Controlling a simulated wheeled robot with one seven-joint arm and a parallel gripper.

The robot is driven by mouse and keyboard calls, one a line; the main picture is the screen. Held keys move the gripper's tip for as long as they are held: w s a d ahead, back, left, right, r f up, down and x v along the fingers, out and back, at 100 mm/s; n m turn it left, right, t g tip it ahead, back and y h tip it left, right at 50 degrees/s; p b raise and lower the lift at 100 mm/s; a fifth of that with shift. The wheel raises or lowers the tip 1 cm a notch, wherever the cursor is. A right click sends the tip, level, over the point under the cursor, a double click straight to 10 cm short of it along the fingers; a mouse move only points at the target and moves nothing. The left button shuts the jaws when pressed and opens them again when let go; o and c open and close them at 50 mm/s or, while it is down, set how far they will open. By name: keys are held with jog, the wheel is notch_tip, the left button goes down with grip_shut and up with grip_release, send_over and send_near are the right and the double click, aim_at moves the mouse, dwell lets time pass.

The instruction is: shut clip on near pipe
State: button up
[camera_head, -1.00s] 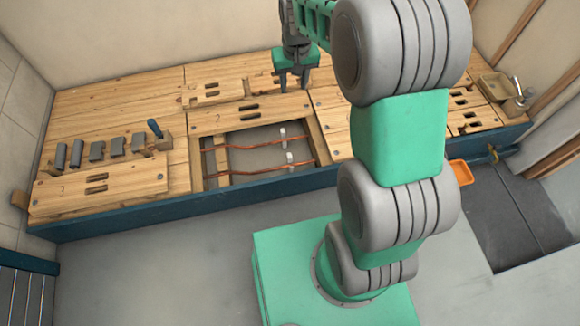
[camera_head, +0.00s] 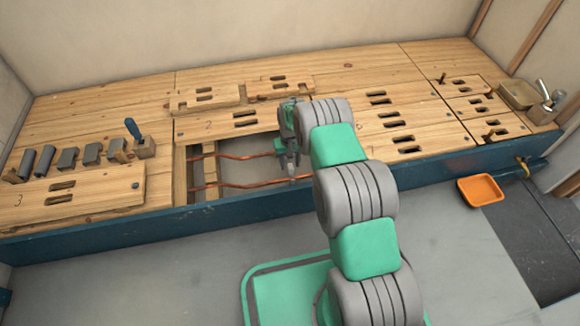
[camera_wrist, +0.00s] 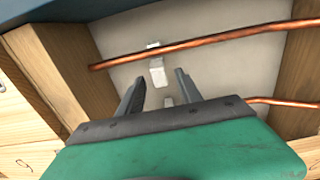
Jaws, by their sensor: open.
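The near pipe, a copper line (camera_head: 235,186), runs across the front of the bench opening; it shows in the wrist view (camera_wrist: 220,38) as the upper pipe. A white clip (camera_wrist: 157,73) sits at this pipe, with parts on both sides of it. I cannot tell how far the clip is closed. In the head view my arm hides the clips and most of the gripper (camera_head: 290,168).
The far copper pipe (camera_head: 235,156) runs behind the near one. Wooden walls (camera_wrist: 55,65) and the blue front rail (camera_head: 120,221) bound the opening. Grey blocks (camera_head: 67,158) and a blue-handled tool (camera_head: 134,129) stand at left. An orange tray (camera_head: 481,190) lies at right.

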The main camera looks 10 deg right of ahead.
jog(key=shift+f, duration=0.15)
jog(key=shift+c, duration=0.5)
grip_shut()
